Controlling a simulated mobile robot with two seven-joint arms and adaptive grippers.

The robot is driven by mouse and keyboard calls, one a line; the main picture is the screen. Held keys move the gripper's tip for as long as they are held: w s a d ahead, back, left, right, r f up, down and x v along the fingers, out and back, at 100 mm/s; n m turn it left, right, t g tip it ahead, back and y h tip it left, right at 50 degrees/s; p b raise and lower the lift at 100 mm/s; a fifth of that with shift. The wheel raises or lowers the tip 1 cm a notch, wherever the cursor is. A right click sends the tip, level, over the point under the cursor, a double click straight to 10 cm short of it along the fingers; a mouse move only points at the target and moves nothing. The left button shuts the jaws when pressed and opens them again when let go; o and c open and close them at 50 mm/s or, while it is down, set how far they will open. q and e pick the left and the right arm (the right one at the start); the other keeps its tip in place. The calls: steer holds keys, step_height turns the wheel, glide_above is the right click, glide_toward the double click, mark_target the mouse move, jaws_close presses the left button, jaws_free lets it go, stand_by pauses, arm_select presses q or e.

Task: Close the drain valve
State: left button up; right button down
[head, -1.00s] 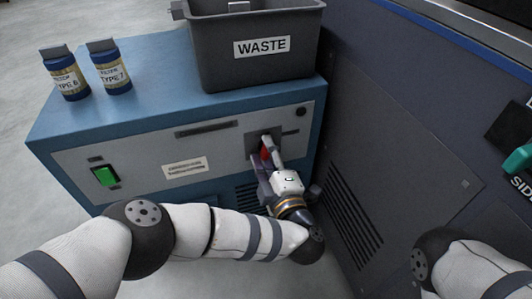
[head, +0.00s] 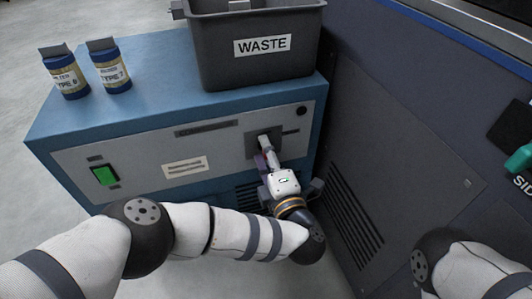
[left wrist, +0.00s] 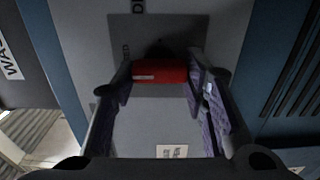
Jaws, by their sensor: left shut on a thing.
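In the head view my left gripper (head: 266,154) reaches up to the plate (head: 254,146) at the right of the front panel. My right gripper is out of view; only part of the right arm shows at the lower right.
A grey WASTE bin (head: 212,60) stands on the blue unit (head: 150,65) above the valve. Two blue bottles (head: 65,74) (head: 110,68) stand at its left. A green switch (head: 104,176) is on the front panel. A dark vented cabinet (head: 400,150) stands close on the right.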

arm_select(q)
steer(key=shift+d, duration=0.1)
steer(key=o, duration=1.2)
steer(key=shift+c, duration=0.2)
steer(key=v, duration=0.7)
steer(key=shift+s, duration=0.25)
